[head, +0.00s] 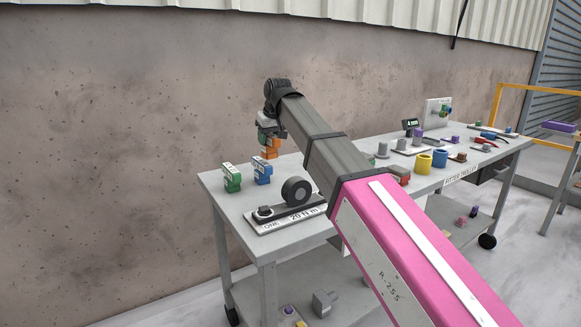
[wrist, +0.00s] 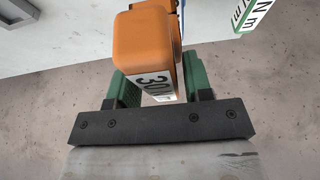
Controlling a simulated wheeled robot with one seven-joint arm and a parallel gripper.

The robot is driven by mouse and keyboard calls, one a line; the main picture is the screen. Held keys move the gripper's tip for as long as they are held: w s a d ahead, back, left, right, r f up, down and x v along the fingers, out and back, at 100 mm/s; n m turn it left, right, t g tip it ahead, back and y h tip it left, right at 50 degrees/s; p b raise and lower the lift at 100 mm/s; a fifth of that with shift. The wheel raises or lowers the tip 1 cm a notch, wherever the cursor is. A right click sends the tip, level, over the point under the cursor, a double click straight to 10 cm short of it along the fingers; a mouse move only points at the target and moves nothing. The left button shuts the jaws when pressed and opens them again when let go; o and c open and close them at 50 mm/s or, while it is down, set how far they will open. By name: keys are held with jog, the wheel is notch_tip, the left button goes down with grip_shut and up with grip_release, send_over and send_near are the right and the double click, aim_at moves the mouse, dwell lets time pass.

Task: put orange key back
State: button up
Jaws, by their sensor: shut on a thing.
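The orange key (head: 271,149) is a blocky piece with a white label reading "30" that shows in the wrist view (wrist: 145,45). My gripper (head: 267,136) is shut on it from above, with green fingers on both sides in the wrist view (wrist: 158,85). The key hangs upright just behind the blue key (head: 262,172). I cannot tell whether its lower end touches the table. The green key (head: 232,178) stands left of the blue one, both with white labels on the table (head: 225,202).
A wall (head: 120,130) rises behind the table.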

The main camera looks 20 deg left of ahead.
jog(key=shift+w+d+f, duration=0.65)
jog(key=shift+w+f, duration=0.9)
jog(key=shift+f, duration=0.15)
jog(key=shift+w+d+f, duration=0.6)
jog(key=shift+w+f, duration=1)
jog(key=shift+f, duration=0.05)
jog(key=shift+w+d+f, duration=0.65)
jog(key=shift+w+f, duration=0.9)
jog(key=shift+f, duration=0.15)
jog(key=o, duration=1.3)
jog(key=shift+f, duration=0.15)
jog(key=v, duration=1.2)
